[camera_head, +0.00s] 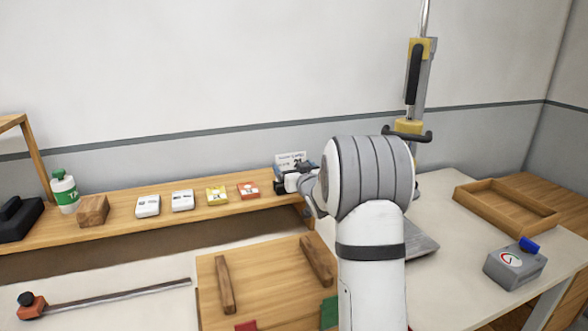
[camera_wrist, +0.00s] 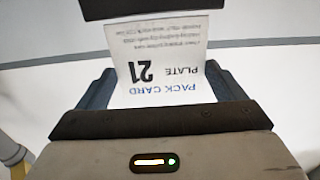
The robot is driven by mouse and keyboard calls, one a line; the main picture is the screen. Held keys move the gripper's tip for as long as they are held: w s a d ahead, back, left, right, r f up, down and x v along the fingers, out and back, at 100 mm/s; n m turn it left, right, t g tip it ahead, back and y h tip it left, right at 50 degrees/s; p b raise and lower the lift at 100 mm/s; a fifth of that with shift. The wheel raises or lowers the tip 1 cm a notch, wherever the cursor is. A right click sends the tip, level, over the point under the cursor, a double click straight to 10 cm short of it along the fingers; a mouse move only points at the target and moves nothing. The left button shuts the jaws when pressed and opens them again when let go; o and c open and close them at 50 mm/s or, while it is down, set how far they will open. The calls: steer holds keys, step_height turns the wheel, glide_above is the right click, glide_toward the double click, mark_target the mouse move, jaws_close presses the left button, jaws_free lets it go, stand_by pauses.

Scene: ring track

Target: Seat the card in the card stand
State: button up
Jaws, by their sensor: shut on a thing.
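The card is white with printed text and a large "21". It stands up at the right part of the wooden shelf in the head view (camera_head: 291,160) and reads upside down in the wrist view (camera_wrist: 158,62). My gripper (camera_wrist: 160,97) is shut on the card. In the head view my gripper (camera_head: 284,182) is at the shelf's right end, partly behind my wrist. A dark bar (camera_wrist: 150,9) crosses the top of the wrist view at the card's far edge; I cannot tell whether it is the card stand. I cannot make out the card stand in the head view.
The wooden shelf (camera_head: 130,221) carries a green-and-white bottle (camera_head: 65,192), a wooden block (camera_head: 93,210) and several small boxes (camera_head: 182,200). A wooden board (camera_head: 268,268) lies in front. At right are an empty wooden tray (camera_head: 506,206) and a grey box (camera_head: 515,264).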

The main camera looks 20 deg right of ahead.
steer(key=shift+f+b, duration=1.75)
steer(key=shift+f, duration=0.05)
steer(key=o, duration=0.8)
steer(key=shift+c, duration=0.2)
step_height(320, 180, up, 10)
steer(key=shift+p, duration=0.4)
steer(key=s+a+f+g+p, duration=0.2)
steer(key=s+a+g, duration=0.3)
steer(key=s, duration=1)
steer(key=s+a+f+g+p, duration=0.2)
steer(key=s+a+f+g, duration=0.3)
steer(key=s, duration=1)
steer(key=s+a+f+g+p, duration=0.2)
steer(key=s+a+f+g, duration=0.2)
steer(key=s, duration=1.1)
steer(key=shift+a+g, duration=0.7)
steer(key=shift+a, duration=0.35)
